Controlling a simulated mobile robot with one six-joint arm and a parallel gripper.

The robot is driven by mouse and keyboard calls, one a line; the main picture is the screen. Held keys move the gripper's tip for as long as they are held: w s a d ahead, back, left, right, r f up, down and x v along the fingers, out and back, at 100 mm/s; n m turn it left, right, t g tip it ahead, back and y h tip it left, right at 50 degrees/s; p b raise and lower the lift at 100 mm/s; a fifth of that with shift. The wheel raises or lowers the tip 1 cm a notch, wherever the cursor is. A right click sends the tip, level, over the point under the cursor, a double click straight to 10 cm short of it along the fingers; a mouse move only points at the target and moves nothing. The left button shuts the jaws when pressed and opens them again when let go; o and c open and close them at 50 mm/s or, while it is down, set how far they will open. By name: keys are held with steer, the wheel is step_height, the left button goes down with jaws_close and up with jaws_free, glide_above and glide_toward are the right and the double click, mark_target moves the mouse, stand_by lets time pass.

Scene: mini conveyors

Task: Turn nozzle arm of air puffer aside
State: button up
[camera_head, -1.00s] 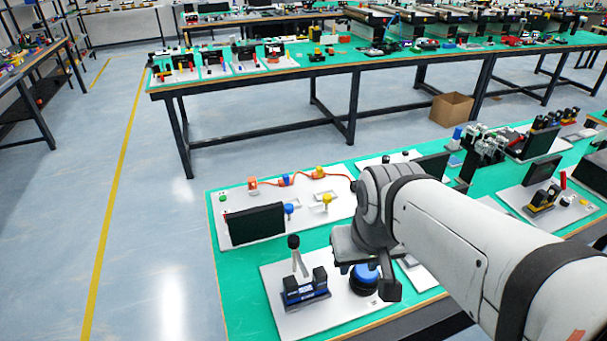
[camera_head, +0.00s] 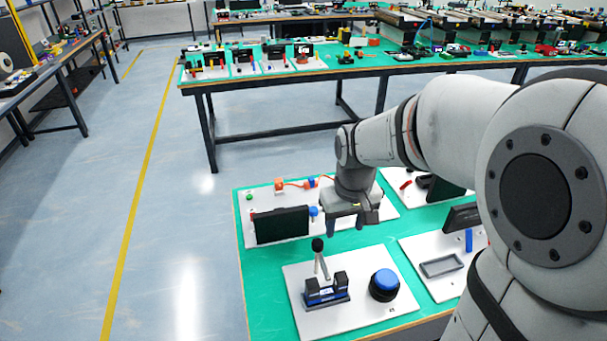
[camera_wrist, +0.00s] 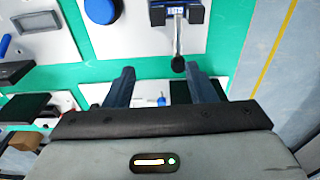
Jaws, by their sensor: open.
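I cannot tell for sure which part is the air puffer. A device with black blocks and a blue front (camera_head: 326,290) stands on the front white board, and it also shows in the wrist view (camera_wrist: 157,14). A grey arm with a black knob (camera_head: 318,245) rises from it, leaning slightly; the wrist view shows this arm (camera_wrist: 178,40) too. My gripper (camera_head: 345,230) points down, open and empty, behind and right of the knob. In the wrist view, the knob appears between my fingertips (camera_wrist: 160,72).
A blue round button (camera_head: 385,281) sits right of the device. A black panel (camera_head: 282,225) stands on the board behind. A grey tray (camera_head: 441,265) lies on the right board. Green tabletop (camera_head: 262,290) is bare along the left edge.

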steer(key=n+g+p, duration=0.1)
glide_above(318, 243)
steer(key=f, duration=0.4)
steer(key=shift+s+d+f, duration=0.15)
steer(key=shift+s, duration=0.1)
steer(key=shift+w+f+n, duration=0.15)
steer(key=shift+f+n, duration=0.15)
step_height(318, 243, down, 8)
steer(key=shift+r+p, duration=0.15)
steer(key=shift+p, duration=0.6)
steer(key=shift+c, duration=0.2)
jaws_close()
